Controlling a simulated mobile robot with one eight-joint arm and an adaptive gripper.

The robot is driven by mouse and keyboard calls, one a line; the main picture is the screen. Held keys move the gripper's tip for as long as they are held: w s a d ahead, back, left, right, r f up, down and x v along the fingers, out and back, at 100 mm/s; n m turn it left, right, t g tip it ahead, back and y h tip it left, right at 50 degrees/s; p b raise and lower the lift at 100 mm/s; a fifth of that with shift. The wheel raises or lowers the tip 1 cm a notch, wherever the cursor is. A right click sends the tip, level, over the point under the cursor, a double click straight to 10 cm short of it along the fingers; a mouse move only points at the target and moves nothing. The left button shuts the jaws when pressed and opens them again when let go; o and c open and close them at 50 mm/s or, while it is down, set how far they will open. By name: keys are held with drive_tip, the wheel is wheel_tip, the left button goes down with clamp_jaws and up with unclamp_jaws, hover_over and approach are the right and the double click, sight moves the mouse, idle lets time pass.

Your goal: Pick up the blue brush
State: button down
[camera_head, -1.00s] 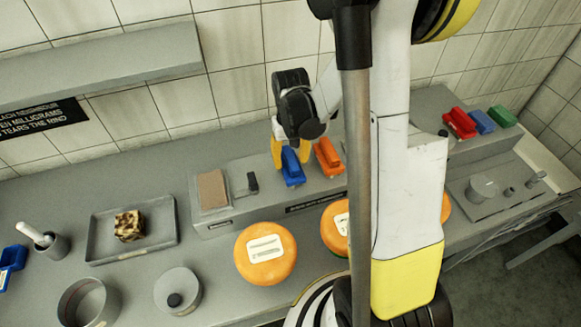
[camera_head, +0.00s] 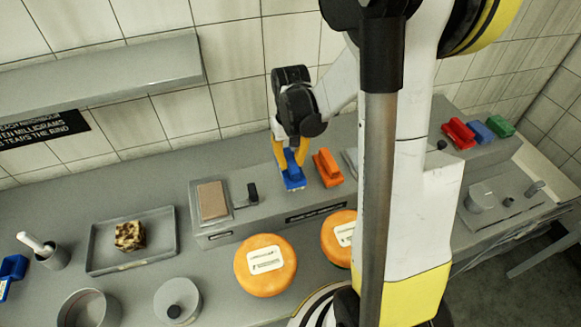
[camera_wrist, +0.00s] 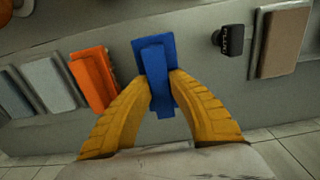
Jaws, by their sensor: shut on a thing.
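The blue brush (camera_head: 292,178) is on the raised grey shelf, beside an orange brush (camera_head: 327,167) on its right. My gripper (camera_head: 289,158) comes down on the blue brush from above, with its yellow fingers at the brush's upper part. In the wrist view the blue brush (camera_wrist: 157,65) sits between the two yellow fingertips (camera_wrist: 161,82), which are shut on it. The orange brush (camera_wrist: 93,77) lies just left of the left finger there. I cannot tell whether the blue brush is lifted off the shelf.
Two orange cheese wheels (camera_head: 265,266) stand in front of the shelf. A tan block (camera_head: 212,200) and a small dark piece (camera_head: 252,192) lie left of the brush. Red (camera_head: 459,134), blue and green brushes sit far right. A tray (camera_head: 160,255) holds a mottled cube.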

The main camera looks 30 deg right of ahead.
drive_tip(key=s+a+r+p, duration=0.1)
drive_tip(key=s+r+p, duration=0.1)
drive_tip(key=s+r, duration=0.5)
drive_tip(key=s, duration=0.4)
drive_tip(key=shift+s+a, duration=0.3)
drive_tip(key=shift+a, duration=0.1)
drive_tip(key=c, duration=1.8)
unclamp_jaws()
clamp_jaws()
